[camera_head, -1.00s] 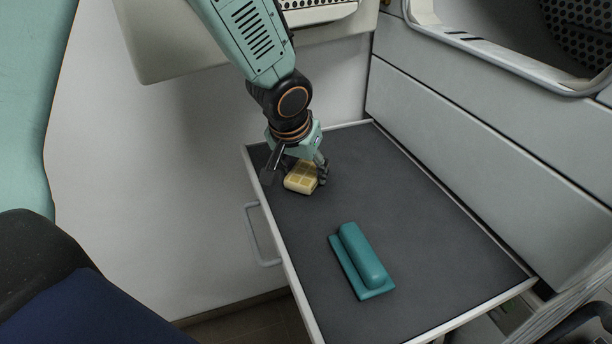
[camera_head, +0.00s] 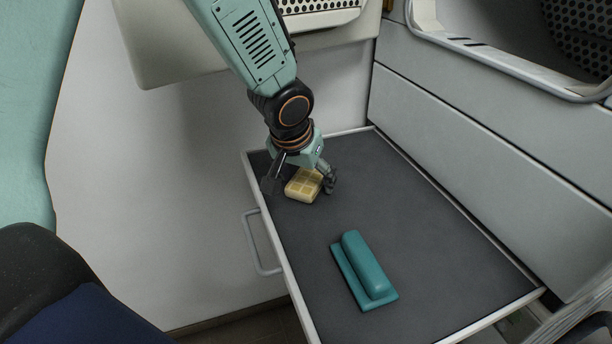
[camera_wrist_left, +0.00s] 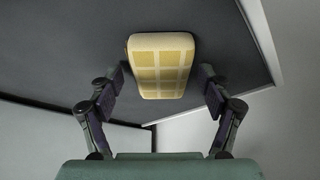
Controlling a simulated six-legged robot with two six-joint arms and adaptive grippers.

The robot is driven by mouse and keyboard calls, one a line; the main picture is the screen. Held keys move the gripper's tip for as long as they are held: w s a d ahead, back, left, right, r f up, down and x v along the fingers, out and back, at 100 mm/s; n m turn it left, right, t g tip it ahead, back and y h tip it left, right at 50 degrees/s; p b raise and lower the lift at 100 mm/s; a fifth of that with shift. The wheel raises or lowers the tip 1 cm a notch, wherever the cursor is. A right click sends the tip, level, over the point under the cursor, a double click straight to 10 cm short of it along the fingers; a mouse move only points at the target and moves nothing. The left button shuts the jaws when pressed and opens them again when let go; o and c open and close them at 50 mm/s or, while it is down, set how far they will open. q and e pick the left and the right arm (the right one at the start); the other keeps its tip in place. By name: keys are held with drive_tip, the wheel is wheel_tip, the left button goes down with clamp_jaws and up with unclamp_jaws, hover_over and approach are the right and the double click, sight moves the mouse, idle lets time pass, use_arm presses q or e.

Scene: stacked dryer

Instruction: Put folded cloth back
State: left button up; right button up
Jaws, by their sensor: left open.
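The folded cloth (camera_head: 304,186) is a small yellow checked block lying on the dark drawer surface (camera_head: 420,220), near its far left corner. My left gripper (camera_head: 301,187) is at the cloth from above, its fingers open on either side of it. In the left wrist view the cloth (camera_wrist_left: 160,65) lies ahead, between and beyond the two spread fingers (camera_wrist_left: 163,85), with gaps at both sides. My right gripper is not in view.
A teal brush-like block (camera_head: 363,270) lies nearer on the same drawer. The drawer's pale rim (camera_head: 297,290) and handle (camera_head: 256,243) border the left side. Grey panels (camera_head: 500,160) rise at the right. The drawer's middle is clear.

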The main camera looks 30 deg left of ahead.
use_arm(q)
drive_tip(key=shift+w+a, duration=0.1)
drive_tip(key=shift+w+r+p, duration=0.1)
drive_tip(key=shift+r+p, duration=0.05)
drive_tip(key=shift+p, duration=0.15)
drive_tip(key=p+v, duration=0.4)
drive_tip(key=v, duration=0.8)
